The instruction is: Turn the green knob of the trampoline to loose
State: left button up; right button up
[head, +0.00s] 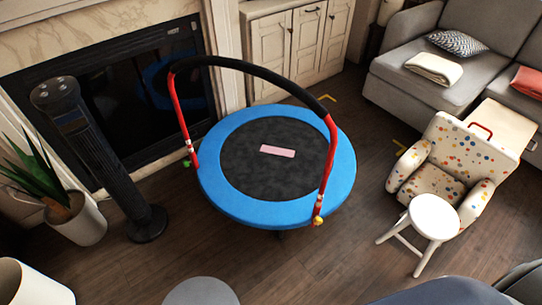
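The trampoline (338,180) stands on the dark wood floor in the middle of the head view, with a blue rim and black mat. A handlebar (265,72) arches over it, black on top with red legs. A small green knob (187,164) sits low on the left leg, by the rim. It is too small to tell whether it is tight or loose. A yellow knob (319,219) sits low on the right leg. A pink label (277,151) lies on the mat. Neither of my grippers is in view.
A black tower fan (105,160) and a potted plant (75,220) stand left of the trampoline, by the fireplace (130,95). A white stool (433,217) and dotted armchair (455,165) stand right. Floor in front of the trampoline (290,265) is clear.

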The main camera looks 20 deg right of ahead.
aim_at(185, 161)
jog(key=i+j+z, duration=0.1)
jog(key=j, duration=0.45)
jog(key=i+j, duration=0.15)
jog(key=j, duration=0.4)
jog(key=i+j+z, duration=0.15)
jog(key=j, duration=0.4)
jog(key=k, duration=0.05)
